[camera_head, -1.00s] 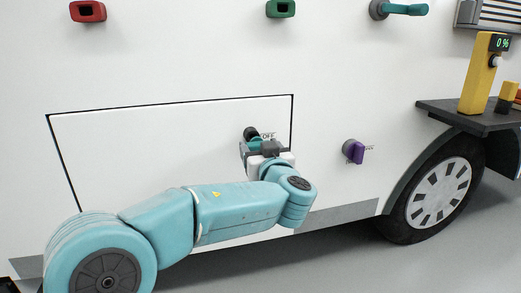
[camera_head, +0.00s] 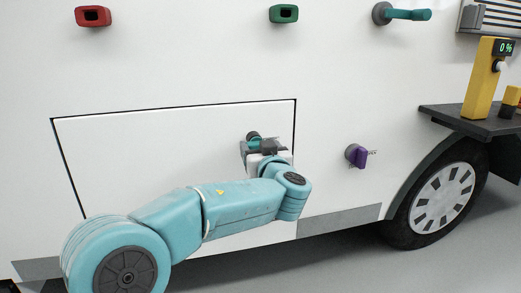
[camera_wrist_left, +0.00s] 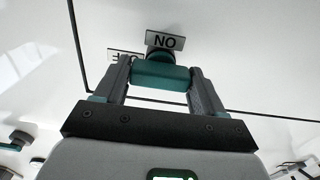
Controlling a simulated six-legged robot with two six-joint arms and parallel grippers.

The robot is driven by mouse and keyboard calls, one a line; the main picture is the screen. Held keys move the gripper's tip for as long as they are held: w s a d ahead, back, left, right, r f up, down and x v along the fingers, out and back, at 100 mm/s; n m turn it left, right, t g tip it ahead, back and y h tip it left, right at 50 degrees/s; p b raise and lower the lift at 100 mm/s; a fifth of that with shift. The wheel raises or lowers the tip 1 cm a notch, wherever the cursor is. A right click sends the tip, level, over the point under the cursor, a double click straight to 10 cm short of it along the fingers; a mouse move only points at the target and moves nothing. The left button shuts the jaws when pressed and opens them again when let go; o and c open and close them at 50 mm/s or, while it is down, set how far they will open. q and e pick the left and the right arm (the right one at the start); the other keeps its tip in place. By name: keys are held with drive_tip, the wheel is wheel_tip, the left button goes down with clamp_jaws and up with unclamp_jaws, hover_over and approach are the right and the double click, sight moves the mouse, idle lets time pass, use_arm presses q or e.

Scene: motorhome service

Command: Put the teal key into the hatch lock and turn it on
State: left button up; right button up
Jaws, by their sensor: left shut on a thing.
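The hatch (camera_head: 130,150) is a white panel outlined in black on the vehicle's side. Its lock (camera_wrist_left: 160,53), a dark round piece, is in the wrist view; it also shows at the hatch's right part in the head view (camera_head: 252,135). My left gripper (camera_wrist_left: 160,80) is shut on the teal key (camera_wrist_left: 160,74), with one finger at each end of its grip. The key meets the lock's face; how deep it sits is hidden. An ON label (camera_wrist_left: 165,40) appears upside down beside the lock. An OFF label (camera_wrist_left: 125,56) is partly covered by a finger. My right gripper is not in view.
A purple key-like knob (camera_head: 360,157) sits right of the hatch. Red (camera_head: 92,16) and green (camera_head: 284,13) holders and a teal-handled fitting (camera_head: 405,14) are higher on the wall. A dark shelf (camera_head: 455,118) with a yellow post (camera_head: 483,80) juts out at right.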

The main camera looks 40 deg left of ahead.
use_arm(q)
drive_tip(key=shift+w+a, duration=0.1)
drive_tip(key=o, duration=1.1)
